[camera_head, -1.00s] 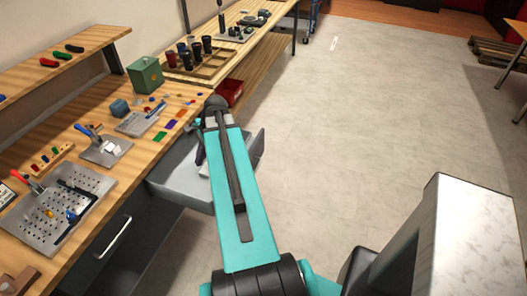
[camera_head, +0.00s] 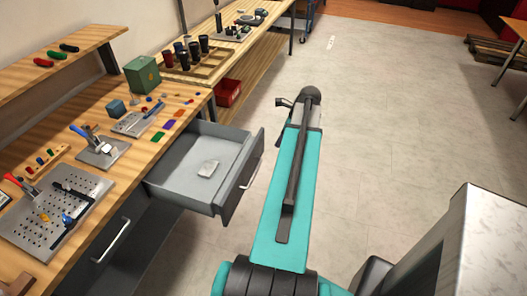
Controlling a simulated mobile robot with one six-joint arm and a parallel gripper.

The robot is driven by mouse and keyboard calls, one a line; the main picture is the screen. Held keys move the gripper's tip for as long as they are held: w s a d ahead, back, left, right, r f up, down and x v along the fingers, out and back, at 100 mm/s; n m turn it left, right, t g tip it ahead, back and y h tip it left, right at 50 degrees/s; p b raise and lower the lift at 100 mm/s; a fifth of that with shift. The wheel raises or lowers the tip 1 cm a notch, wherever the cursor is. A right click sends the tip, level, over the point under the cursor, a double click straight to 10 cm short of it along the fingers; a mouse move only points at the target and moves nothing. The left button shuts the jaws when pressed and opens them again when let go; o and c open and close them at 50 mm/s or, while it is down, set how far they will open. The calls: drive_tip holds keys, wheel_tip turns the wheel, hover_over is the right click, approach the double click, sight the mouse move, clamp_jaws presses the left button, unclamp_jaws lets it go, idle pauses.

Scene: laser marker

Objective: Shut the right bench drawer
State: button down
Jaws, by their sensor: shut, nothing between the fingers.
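The right bench drawer (camera_head: 186,201) is a grey tray pulled well out from under the wooden workbench (camera_head: 38,264). Its front panel, with a pale bar handle (camera_head: 250,174), faces right toward the open floor. My arm's forearm stands to the right of the drawer, clear of the front panel in the picture. Only a small dark part of my gripper (camera_head: 279,137) shows at the forearm's left edge, just right of the drawer front. The rest is hidden behind the forearm. The gripper is shut and empty, and no contact with the drawer is visible.
A pale block (camera_head: 208,168) lies inside the drawer. Another bench drawer front with a bar handle (camera_head: 112,241) is closed at the lower left. A red bin (camera_head: 229,92) sits beyond the open drawer. The grey floor to the right is largely free.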

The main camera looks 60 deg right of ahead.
drive_tip(key=shift+w+a+f, duration=0.1)
drive_tip(key=shift+w, duration=0.1)
drive_tip(key=w+a+f+p, duration=0.1)
drive_tip(key=w+f+p, duration=0.3)
drive_tip(key=w+f, duration=0.3)
drive_tip(key=shift+w+a+f+p, duration=0.25)
drive_tip(key=shift+a+f+p, duration=0.15)
drive_tip(key=shift+f, duration=0.65)
